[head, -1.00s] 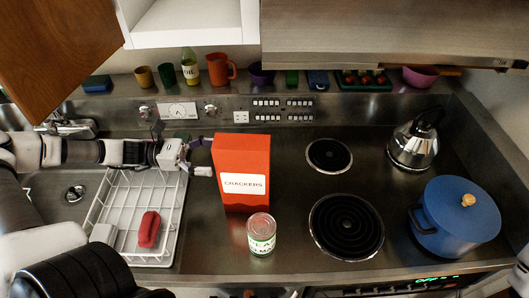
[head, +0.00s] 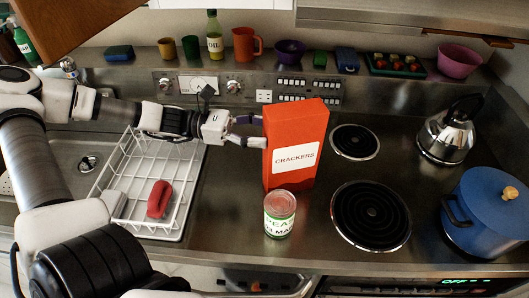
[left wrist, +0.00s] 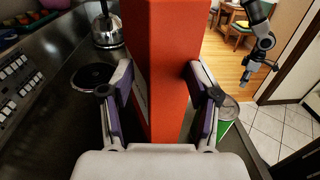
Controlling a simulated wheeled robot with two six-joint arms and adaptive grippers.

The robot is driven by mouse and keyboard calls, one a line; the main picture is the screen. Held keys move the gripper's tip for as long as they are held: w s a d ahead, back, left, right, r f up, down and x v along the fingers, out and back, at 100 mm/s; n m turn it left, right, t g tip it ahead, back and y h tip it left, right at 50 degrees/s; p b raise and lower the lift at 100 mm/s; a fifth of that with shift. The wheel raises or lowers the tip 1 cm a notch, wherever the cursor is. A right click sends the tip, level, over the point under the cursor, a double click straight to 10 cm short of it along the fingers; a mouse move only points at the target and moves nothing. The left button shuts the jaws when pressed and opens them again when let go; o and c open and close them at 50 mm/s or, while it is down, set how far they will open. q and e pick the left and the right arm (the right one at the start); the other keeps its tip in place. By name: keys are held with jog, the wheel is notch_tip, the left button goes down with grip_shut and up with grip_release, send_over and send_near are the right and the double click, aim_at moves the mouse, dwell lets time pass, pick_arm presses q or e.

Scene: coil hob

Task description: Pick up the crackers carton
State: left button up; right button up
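The crackers carton (head: 298,128) is a tall red-orange box with a white label, upright on the steel counter just behind a can. My left gripper (head: 262,131) is at the carton's left side, level with its upper half. In the left wrist view its fingers (left wrist: 161,85) are apart, one on each side of the carton's narrow red side (left wrist: 170,75). The tips are very close to the carton; I cannot tell whether they touch it. The right gripper is not clearly seen in the head view; a dark arm end (left wrist: 258,60) shows in the left wrist view.
The hob coils (head: 370,215), a blue pot (head: 487,215) and a kettle (head: 447,133) are to the right. A white dish rack (head: 170,215) with a red item (head: 159,199) is at left.

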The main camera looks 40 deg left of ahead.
pick_arm(q)
jog(key=shift+w+f, duration=0.15)
jog(key=shift+w, duration=0.15)
grip_shut()
jog(key=o, duration=0.9)
grip_release()
jog(key=shift+s, duration=0.1)
